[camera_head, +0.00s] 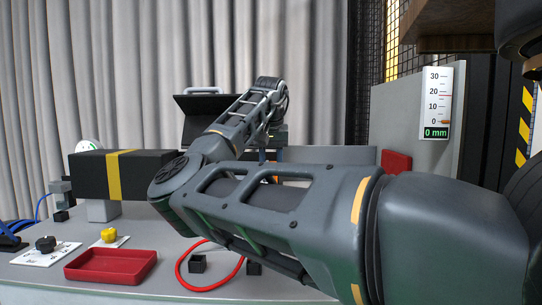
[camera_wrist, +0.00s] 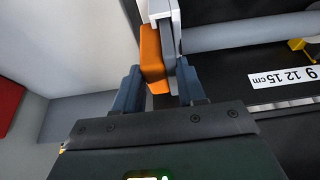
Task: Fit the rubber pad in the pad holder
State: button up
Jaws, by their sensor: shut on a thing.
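My gripper (camera_wrist: 157,88) shows in the wrist view with one dark blue-grey finger on each side of an orange block (camera_wrist: 152,62). It is shut on this block, which looks like the rubber pad. A grey upright piece with a white top (camera_wrist: 171,48) stands close against the block's right side; I cannot tell whether it is part of the held thing or of the pad holder. I cannot make out the pad holder for certain.
A red tray (camera_head: 110,265), a yellow knob (camera_head: 109,235), a black knob (camera_head: 46,243) and a red cable loop (camera_head: 183,277) lie on the grey bench. A black block with a yellow band (camera_head: 122,175) stands left of my arm. A scale panel (camera_head: 436,103) reads 0 mm.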

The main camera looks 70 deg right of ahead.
jog(key=shift+f, duration=0.2)
jog(key=o, duration=1.2)
jog(key=shift+b+v, duration=0.75)
jog(key=shift+v, duration=3.15)
jog(key=shift+s+a, duration=0.1)
